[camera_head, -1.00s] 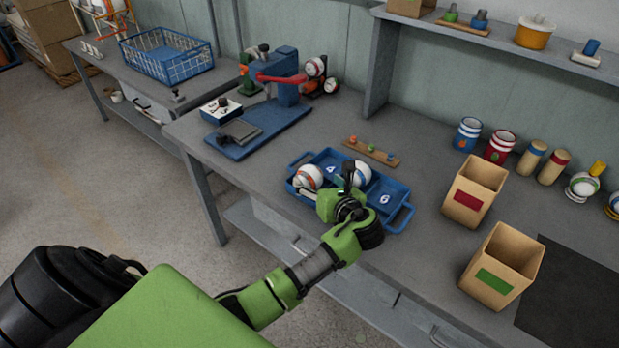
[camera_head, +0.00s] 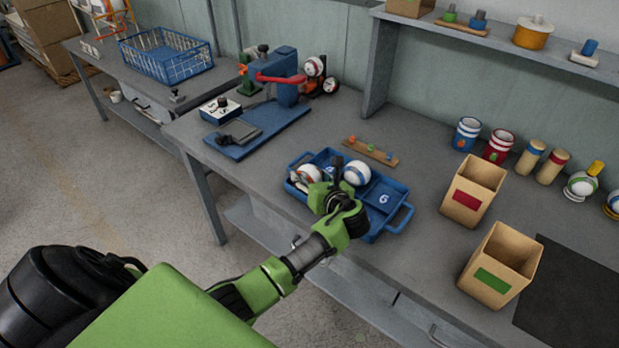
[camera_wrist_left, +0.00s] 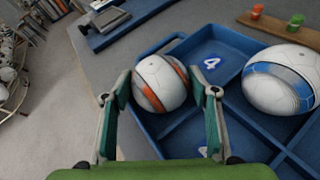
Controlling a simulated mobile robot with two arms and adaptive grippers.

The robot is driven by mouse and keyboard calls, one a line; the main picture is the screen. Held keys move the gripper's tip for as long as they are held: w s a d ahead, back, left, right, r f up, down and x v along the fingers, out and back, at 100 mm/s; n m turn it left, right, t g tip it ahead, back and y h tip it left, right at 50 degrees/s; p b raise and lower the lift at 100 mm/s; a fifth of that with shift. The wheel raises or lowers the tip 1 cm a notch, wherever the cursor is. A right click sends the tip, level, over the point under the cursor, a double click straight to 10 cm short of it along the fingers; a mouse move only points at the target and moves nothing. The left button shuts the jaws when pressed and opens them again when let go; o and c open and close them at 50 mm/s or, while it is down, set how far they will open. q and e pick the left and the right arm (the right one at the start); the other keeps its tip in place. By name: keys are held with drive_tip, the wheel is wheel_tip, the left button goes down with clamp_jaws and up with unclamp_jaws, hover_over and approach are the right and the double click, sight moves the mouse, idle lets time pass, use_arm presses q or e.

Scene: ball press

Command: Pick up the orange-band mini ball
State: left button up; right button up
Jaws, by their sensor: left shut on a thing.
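The orange-band mini ball (camera_head: 307,174) is white with an orange stripe and sits at the left end of the blue divided tray (camera_head: 398,196). My left gripper (camera_head: 320,178) is over the tray's left part, partly hiding the ball. In the left wrist view the ball (camera_wrist_left: 160,82) lies between the two green-and-dark fingers of the left gripper (camera_wrist_left: 164,92), which is shut on it. The ball looks low in the tray; whether it touches the floor is hidden. My right gripper is not in view.
A blue-band ball (camera_head: 357,172) lies close by in the tray; it also shows in the wrist view (camera_wrist_left: 279,82). A wooden peg strip (camera_head: 371,152) is behind the tray. Cardboard boxes with red (camera_head: 473,189) and green (camera_head: 501,265) labels stand right. A blue press (camera_head: 285,80) stands left.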

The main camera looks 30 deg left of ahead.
sight(308, 165)
use_arm(q)
drive_tip(key=shift+r, duration=0.45)
wheel_tip(308, 165, up, 3)
drive_tip(key=shift+f, duration=0.2)
drive_tip(key=s+d+r, duration=0.5)
drive_tip(key=s+r, duration=0.4)
drive_tip(key=s, duration=0.4)
drive_tip(key=shift+r, duration=0.25)
drive_tip(key=shift+d, duration=0.1)
